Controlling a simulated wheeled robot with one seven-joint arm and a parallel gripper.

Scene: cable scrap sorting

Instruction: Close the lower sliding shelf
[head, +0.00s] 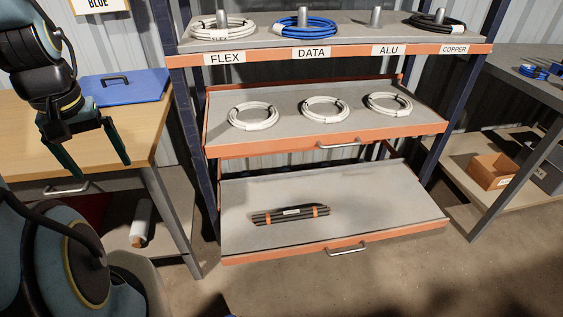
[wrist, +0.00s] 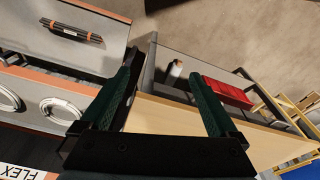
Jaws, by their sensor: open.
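The lower sliding shelf (head: 380,217) is pulled out toward me, with an orange front edge and a silver bar handle (head: 346,249). A bundle of dark rods (head: 290,215) with orange bands lies on it. The lower shelf also shows at the top left of the wrist view (wrist: 95,52). My gripper (head: 101,169) is open and empty, left of the rack above the wooden workbench (head: 40,130). It is well apart from the handle. In the wrist view my gripper's two green fingers (wrist: 165,95) stand wide apart over the bench edge.
The middle sliding shelf (head: 300,140) is also out, holding three white coils and a handle (head: 339,145). The fixed top shelf (head: 345,40) holds labelled coils on posts. Floor before the lower shelf is clear.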

